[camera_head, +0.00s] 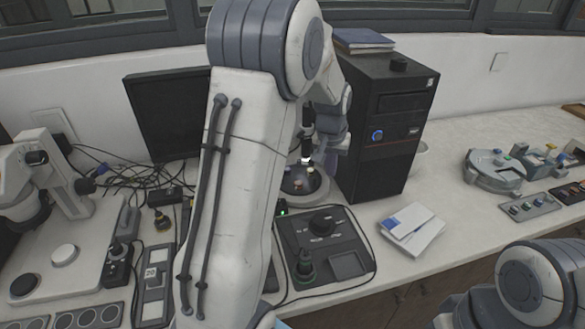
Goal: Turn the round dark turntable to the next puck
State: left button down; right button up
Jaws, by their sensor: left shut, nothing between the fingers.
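The round dark turntable (298,187) sits on a light round base in the middle of the camera_head view, behind my left arm. A few small pucks (309,170) show on it, one pale and one tan. My left arm crosses the middle of the picture and hides the turntable's left side. My left gripper (329,161) is shut and empty, at the turntable's back right edge. I cannot tell whether it touches the turntable. A dark upright tube with a bright tip (307,155) stands over the turntable. My right gripper is outside the picture.
A black computer tower (385,125) stands close to the right of my left gripper. A control box with knobs (325,250) lies in front of the turntable. White booklets (411,228) lie to its right. A microscope (30,185) and cables fill the left.

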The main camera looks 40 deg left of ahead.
pick_arm(q)
jog(key=w+a+f+n+y, duration=0.1)
jog(key=a+f+n, duration=0.1)
jog(key=a, duration=0.7)
jog(key=w+a+f+n, duration=0.1)
jog(key=a+f, duration=0.1)
jog(key=a, duration=0.7)
jog(key=p, duration=0.2)
send_near(299, 176)
jog(key=s+a+f, duration=0.1)
jog(key=f, duration=0.1)
jog(key=a+f, duration=0.1)
jog(key=a, duration=0.1)
jog(key=s+a+f, duration=0.1)
jog(key=f, duration=0.1)
jog(key=shift+s+a+f, duration=0.3)
jog(key=shift+s+a, duration=0.05)
jog(key=shift+n, duration=0.3)
